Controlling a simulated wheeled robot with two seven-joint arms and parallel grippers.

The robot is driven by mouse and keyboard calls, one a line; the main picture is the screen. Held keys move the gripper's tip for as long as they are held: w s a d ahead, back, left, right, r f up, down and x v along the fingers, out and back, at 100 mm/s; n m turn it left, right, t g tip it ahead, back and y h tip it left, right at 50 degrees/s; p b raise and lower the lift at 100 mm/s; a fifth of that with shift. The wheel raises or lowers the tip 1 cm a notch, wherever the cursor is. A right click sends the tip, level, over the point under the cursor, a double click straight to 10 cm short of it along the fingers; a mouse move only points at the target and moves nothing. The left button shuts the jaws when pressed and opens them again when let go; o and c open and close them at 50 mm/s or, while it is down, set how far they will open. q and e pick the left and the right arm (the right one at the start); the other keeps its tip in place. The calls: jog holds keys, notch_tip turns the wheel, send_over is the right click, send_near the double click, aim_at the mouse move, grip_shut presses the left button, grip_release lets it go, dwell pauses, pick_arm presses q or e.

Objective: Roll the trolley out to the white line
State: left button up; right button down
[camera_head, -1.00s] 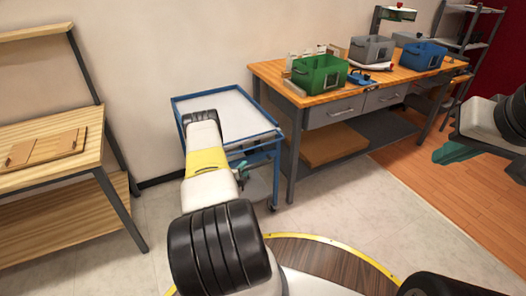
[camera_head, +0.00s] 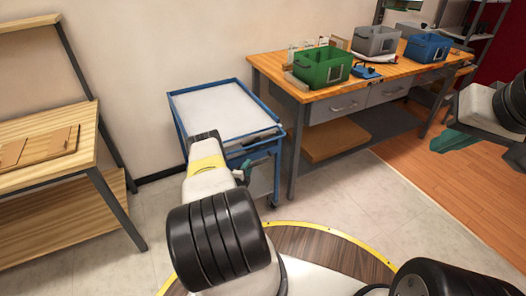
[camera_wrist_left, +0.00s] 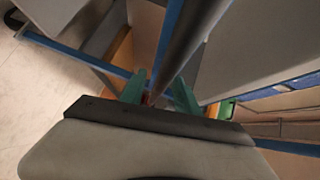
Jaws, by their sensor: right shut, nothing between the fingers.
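The blue-framed trolley (camera_head: 180,118) with a pale grey top stands against the wall between the wooden shelf and the workbench. My left arm reaches to its near right side. My left gripper (camera_head: 247,170) is just below the near edge of the trolley's top, partly hidden by my own wrist. In the left wrist view, the two green fingers (camera_wrist_left: 160,88) are apart, with a dark grey bar (camera_wrist_left: 190,40) running between them. Gaps seem to show beside the bar; contact is unclear. My right gripper (camera_head: 455,139) is shut and empty at the right edge. No white line is visible.
A workbench (camera_head: 270,66) with green, grey and blue bins stands close to the trolley's right. A wooden shelf (camera_head: 60,185) stands to the left, with a floor gap between. Pale tiled floor (camera_head: 335,200) lies open in front of the bench.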

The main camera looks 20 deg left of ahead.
pick_arm(q)
jog(key=shift+w, duration=0.15)
grip_shut()
dwell(1.4)
